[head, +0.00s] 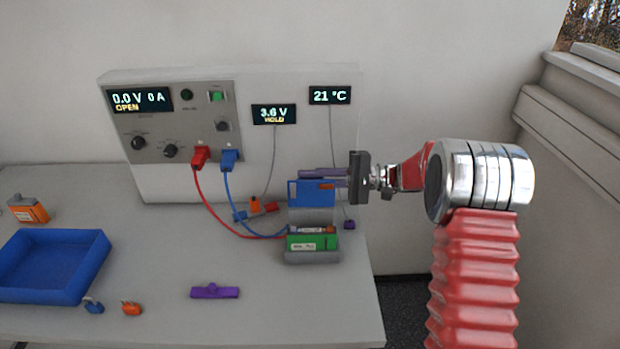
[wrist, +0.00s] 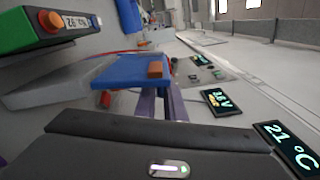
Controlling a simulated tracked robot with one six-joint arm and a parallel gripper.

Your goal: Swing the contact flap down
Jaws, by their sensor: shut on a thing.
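The blue contact flap (head: 302,194) stands raised, upright, at the back of a grey holder (head: 313,258). In the wrist view the flap (wrist: 120,70) shows as a blue plate with an orange block on it. A green cell (head: 328,243) with an orange end lies in the holder in front of the flap, and also shows in the wrist view (wrist: 18,30). My gripper (head: 308,177) reaches in from the right, its purple fingers shut on the flap's upper edge. In the wrist view the purple fingers (wrist: 163,104) meet the flap; the exact contact is partly hidden.
The cycler panel (head: 185,120) reads OPEN, with red and blue plugs and leads running toward the holder. A blue tray (head: 88,262), an orange cell (head: 28,210), small clips and a purple bar (head: 215,292) lie on the table. The table's right edge is near the holder.

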